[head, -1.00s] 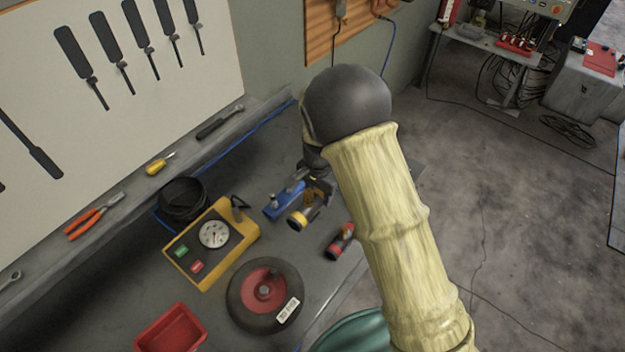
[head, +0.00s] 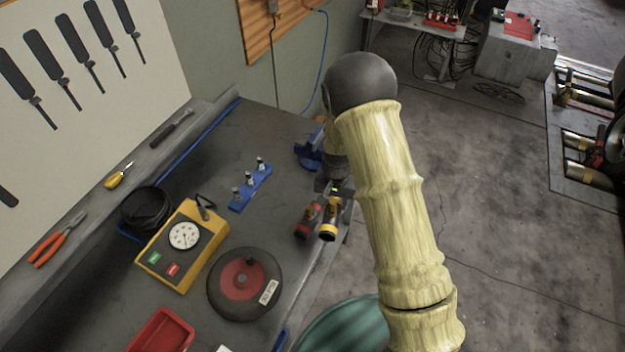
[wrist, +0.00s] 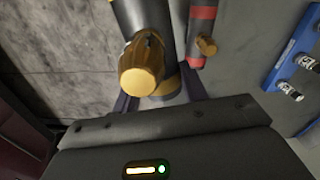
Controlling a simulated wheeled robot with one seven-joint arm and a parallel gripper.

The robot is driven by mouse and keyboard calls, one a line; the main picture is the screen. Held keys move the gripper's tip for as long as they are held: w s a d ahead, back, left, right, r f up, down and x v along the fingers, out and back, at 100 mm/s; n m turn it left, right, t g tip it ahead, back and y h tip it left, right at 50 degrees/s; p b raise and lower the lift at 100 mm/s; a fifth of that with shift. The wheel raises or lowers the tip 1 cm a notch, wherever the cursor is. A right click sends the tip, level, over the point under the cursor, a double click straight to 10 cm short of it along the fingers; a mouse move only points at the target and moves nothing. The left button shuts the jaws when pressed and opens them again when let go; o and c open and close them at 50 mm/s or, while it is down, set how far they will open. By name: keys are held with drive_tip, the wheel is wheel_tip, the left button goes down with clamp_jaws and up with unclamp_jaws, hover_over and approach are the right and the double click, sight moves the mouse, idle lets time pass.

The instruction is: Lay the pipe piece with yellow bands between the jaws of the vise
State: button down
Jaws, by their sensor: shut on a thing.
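The pipe piece with yellow bands (head: 329,220) is held in my gripper (head: 333,190) by the bench's right edge. In the wrist view the dark pipe with its yellow end (wrist: 143,75) sits between my fingers (wrist: 160,103), which are shut on it. The blue vise (head: 309,150) stands at the bench's far right corner, partly hidden behind my arm; its jaws cannot be made out. My gripper is on the near side of the vise, apart from it.
A red-banded pipe piece (head: 306,221) lies just left of the held one; it also shows in the wrist view (wrist: 202,32). A blue rack with pegs (head: 250,188), yellow gauge box (head: 168,256) and round red-black disc (head: 225,298) stand left on the bench (head: 200,320).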

drive_tip(key=s+d+f+n+b, duration=0.1)
drive_tip(key=d+f+n+b, duration=0.1)
drive_tip(key=d+f+b, duration=0.9)
wheel_tip(320, 180, down, 5)
drive_tip(key=shift+s+d+r, duration=0.1)
drive_tip(key=shift+s+d, duration=0.25)
drive_tip(key=shift+d, duration=0.35)
drive_tip(key=shift+d, duration=0.1)
